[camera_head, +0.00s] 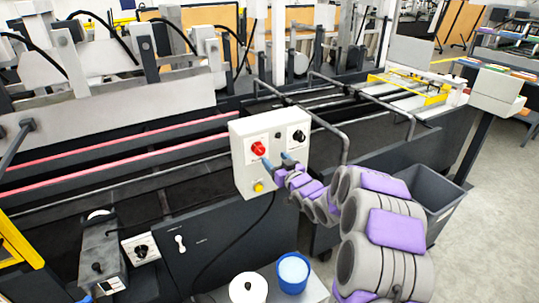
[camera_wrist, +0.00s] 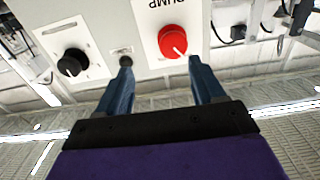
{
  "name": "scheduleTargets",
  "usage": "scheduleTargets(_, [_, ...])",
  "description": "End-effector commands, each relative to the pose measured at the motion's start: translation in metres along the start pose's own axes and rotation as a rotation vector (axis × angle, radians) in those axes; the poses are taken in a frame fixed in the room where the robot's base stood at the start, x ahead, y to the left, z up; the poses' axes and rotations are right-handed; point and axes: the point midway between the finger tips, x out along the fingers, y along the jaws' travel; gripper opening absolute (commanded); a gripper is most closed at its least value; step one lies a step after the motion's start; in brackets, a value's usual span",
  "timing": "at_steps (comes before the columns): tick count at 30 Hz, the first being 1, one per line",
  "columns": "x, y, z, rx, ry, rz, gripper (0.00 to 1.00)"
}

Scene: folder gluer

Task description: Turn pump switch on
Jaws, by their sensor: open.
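The pump switch is a round red knob (camera_head: 258,149) at the upper left of a pale control box (camera_head: 243,178) in the head view. In the wrist view the red knob (camera_wrist: 173,41) sits on a white plate lettered "PUMP", with a pale pointer mark towards its lower right. My gripper (camera_head: 276,160) is open and empty in front of the box, just right of and below the knob. In the wrist view my gripper (camera_wrist: 160,62) has two blue fingers spread apart; the right fingertip is close below the knob. Contact cannot be told.
A black knob (camera_head: 298,136) and a yellow button (camera_head: 258,187) share the box; the black knob also shows in the wrist view (camera_wrist: 72,62). A blue cup (camera_head: 293,272) stands below. A grey bin (camera_head: 433,190) is to the right. Bent rails (camera_head: 344,138) rise beside the box.

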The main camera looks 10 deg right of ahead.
Motion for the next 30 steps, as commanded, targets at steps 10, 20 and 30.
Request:
scheduleTargets(10, [0.044, 0.001, 0.000, 0.000, 0.002, -0.004, 0.68])
scheduleTargets(20, [0.058, 0.006, -0.001, 0.003, 0.004, 0.000, 0.68])
scheduleTargets(30, [0.057, -0.001, -0.001, 0.000, 0.000, -0.002, 0.53])
